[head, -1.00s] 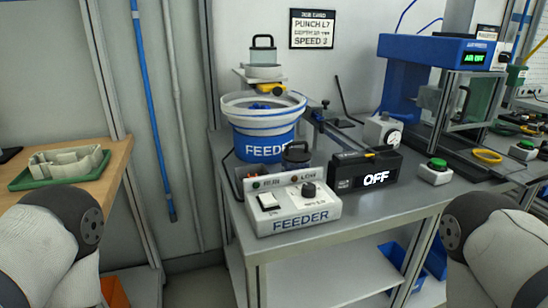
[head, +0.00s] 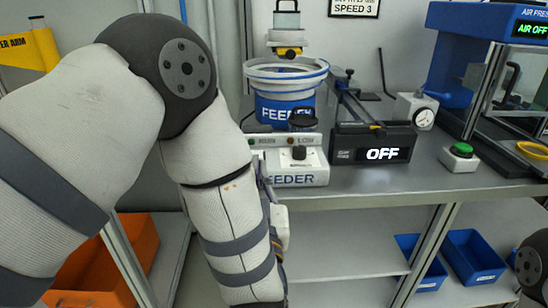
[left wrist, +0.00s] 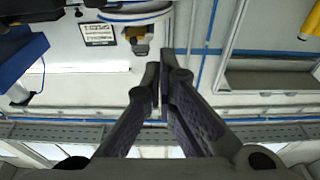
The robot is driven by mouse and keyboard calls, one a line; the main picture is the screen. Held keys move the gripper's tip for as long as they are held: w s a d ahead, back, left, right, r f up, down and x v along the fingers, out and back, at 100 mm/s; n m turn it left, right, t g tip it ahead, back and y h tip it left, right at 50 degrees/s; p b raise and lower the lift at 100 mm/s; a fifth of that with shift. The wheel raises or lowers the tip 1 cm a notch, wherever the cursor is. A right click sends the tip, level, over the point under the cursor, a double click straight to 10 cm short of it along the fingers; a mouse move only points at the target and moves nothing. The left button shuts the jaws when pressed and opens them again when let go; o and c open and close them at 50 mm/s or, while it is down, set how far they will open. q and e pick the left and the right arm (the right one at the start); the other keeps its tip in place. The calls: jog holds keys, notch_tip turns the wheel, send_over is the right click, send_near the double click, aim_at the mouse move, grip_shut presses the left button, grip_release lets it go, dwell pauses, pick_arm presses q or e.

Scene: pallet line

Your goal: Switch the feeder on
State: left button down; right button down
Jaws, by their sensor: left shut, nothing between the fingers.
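The feeder control box (head: 312,172) is white with a blue FEEDER label and stands at the bench's front edge in the head view. The left part of the box, where the white rocker switch was seen earlier, is hidden behind my left arm. The black display (head: 372,148) beside it reads OFF. The blue and white feeder bowl (head: 287,95) stands behind the box. My left gripper (left wrist: 160,75) is shut and empty in the left wrist view. In the head view its fingertips are hidden or unclear behind the arm. My right gripper is out of view.
A gauge (head: 424,116) and a green button box (head: 460,157) stand to the right on the bench. A blue press (head: 478,65) reads AIR OFF. Blue bins (head: 474,256) sit on the lower shelf. An orange bin (head: 95,262) is at lower left.

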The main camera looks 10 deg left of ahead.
aim_at(259, 154)
pick_arm(q)
jog(key=shift+a+r, duration=0.1)
jog(key=shift+r, duration=0.15)
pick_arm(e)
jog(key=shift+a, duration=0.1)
